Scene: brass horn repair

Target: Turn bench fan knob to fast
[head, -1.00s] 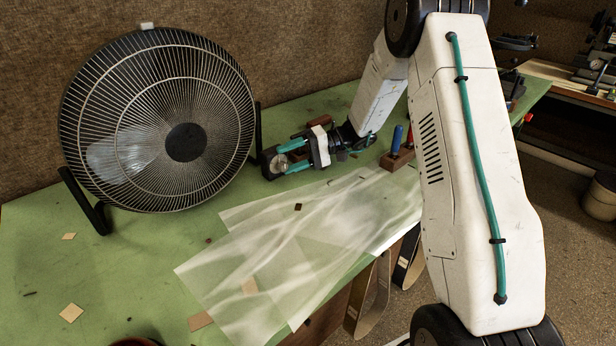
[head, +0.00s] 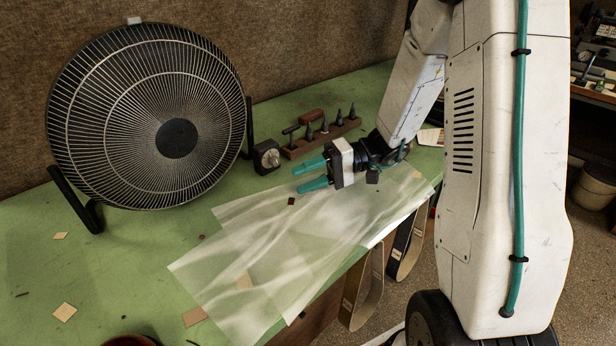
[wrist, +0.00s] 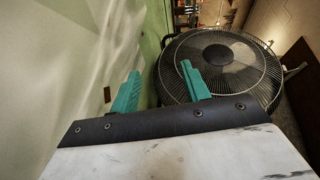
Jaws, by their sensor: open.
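The bench fan (head: 100,120) stands at the back left of the green bench, a round black wire cage on a black stand. Beside its right foot is a small dark box with a round silvery knob (head: 271,158) on its front; I cannot read its setting. My gripper (head: 299,178), with teal fingers, is open and empty. It is to the right and in front of the knob, apart from it, pointing left. In the wrist view, the fan (wrist: 222,62) shows beyond the open gripper (wrist: 160,68); I cannot make out the knob there.
A wooden block with several dark tools (head: 325,135) stands behind my gripper. Translucent sheets (head: 290,250) cover the bench front, with straps (head: 365,295) hanging off its edge. Small tan pieces (head: 65,312) lie at left.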

